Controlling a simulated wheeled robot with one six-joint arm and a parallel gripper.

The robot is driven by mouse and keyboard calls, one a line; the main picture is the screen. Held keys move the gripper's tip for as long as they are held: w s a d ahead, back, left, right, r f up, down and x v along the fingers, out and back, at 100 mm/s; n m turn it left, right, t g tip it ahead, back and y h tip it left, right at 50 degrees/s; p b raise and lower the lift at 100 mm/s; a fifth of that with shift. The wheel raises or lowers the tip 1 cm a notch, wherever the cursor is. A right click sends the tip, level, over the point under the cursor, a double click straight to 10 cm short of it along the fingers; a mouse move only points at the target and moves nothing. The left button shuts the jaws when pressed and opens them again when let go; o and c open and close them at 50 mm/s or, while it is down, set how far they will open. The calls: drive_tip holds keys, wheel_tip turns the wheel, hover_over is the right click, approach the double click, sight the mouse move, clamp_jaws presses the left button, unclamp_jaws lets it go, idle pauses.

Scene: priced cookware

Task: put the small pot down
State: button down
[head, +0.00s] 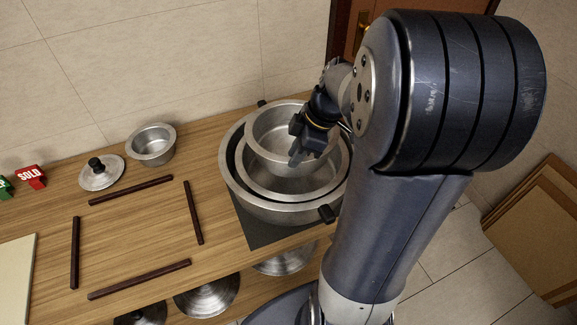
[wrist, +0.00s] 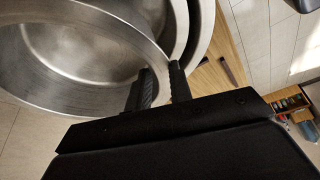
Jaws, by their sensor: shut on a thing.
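The small pot (head: 263,157), a plain steel one, is in my gripper (head: 306,152) over the nested larger pots in the head view. My gripper is shut on its wall. In the wrist view the fingers (wrist: 160,88) straddle the wall of the small pot (wrist: 75,58), which fills the upper left. Below it, two larger steel pots, an outer one (head: 235,185) and an inner one (head: 290,183), sit one inside the other. The small pot overlaps their opening; whether it touches them is unclear. Part of its right side is hidden by my gripper.
The nest stands on a dark mat (head: 262,234) at the counter's right. An even smaller pot (head: 151,147) and a lid (head: 101,174) stand at the back left. Dark wooden strips (head: 139,279) frame a bare patch of counter. A red SOLD sign (head: 31,177) stands far left.

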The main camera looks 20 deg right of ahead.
wheel_tip(320, 180, down, 9)
drive_tip(key=shift+r, duration=0.15)
idle(0.4)
drive_tip(key=shift+f, duration=0.35)
drive_tip(key=shift+f+b, duration=0.3)
drive_tip(key=shift+b, duration=0.4)
drive_tip(key=c, duration=1.5)
unclamp_jaws()
drive_tip(key=shift+c, duration=0.2)
drive_tip(key=shift+r, duration=0.1)
